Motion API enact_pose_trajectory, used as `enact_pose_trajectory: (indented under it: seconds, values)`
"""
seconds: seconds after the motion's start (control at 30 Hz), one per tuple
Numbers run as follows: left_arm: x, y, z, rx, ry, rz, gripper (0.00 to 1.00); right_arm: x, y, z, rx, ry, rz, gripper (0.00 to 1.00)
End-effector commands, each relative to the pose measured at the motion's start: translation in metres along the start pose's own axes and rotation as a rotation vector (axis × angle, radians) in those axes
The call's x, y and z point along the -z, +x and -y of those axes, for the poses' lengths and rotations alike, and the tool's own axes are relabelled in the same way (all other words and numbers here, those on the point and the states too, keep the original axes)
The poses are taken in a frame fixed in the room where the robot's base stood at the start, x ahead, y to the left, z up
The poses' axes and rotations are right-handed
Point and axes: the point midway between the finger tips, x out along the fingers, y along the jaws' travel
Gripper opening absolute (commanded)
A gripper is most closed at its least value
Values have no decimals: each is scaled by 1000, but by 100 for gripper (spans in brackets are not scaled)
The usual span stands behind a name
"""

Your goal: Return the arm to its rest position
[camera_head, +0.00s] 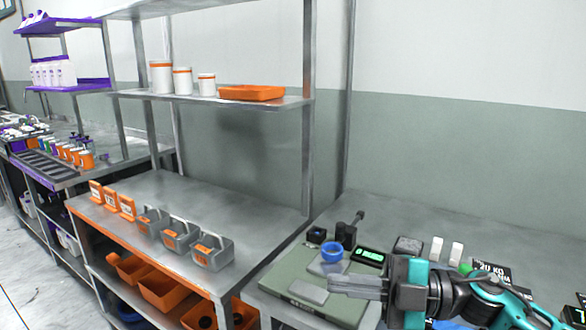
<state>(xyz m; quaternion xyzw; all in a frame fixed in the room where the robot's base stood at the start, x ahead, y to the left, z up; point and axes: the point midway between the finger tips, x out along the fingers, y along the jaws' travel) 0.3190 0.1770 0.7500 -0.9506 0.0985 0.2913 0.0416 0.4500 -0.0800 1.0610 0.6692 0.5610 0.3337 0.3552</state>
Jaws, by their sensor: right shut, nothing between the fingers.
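My right gripper (345,286) comes in from the lower right. Its grey fingers are shut and empty and point left. They are over the front right part of a green-grey scale-like device (277,279) on the right bench. My left gripper is not in view.
A small blue cup (332,251) and a lit green display (370,256) are just behind the fingers. A black device (348,232) and white blocks (446,249) stand near. Grey metal caddies (212,251) sit on the left bench (190,187). A metal shelf (200,99) rises behind.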

Motion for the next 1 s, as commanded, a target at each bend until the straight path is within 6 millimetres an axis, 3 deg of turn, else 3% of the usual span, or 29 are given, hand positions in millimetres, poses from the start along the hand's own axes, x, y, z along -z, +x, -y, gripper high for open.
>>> enact_pose_trajectory:
  seconds: [0.13, 0.27, 0.37, 0.53, 0.7, 0.8, 0.9, 1.0]
  values:
    - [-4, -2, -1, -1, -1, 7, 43, -14, 8, 14, -302, 155, 68, 0]
    - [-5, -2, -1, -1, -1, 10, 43, -39, -5, 36, -526, 312, 211, 0]
    - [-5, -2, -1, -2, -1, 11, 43, -60, -24, 68, -664, 453, 363, 0]
    - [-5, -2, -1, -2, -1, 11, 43, -86, -67, 153, -810, 724, 674, 0]
    - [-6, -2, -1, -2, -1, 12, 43, -82, -107, 251, -840, 987, 967, 0]
    - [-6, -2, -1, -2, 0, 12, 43, -71, -121, 292, -825, 1091, 1079, 0]
    - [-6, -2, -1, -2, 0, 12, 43, -63, -129, 315, -811, 1152, 1139, 0]
    - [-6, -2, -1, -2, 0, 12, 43, -60, -132, 323, -806, 1176, 1162, 0]
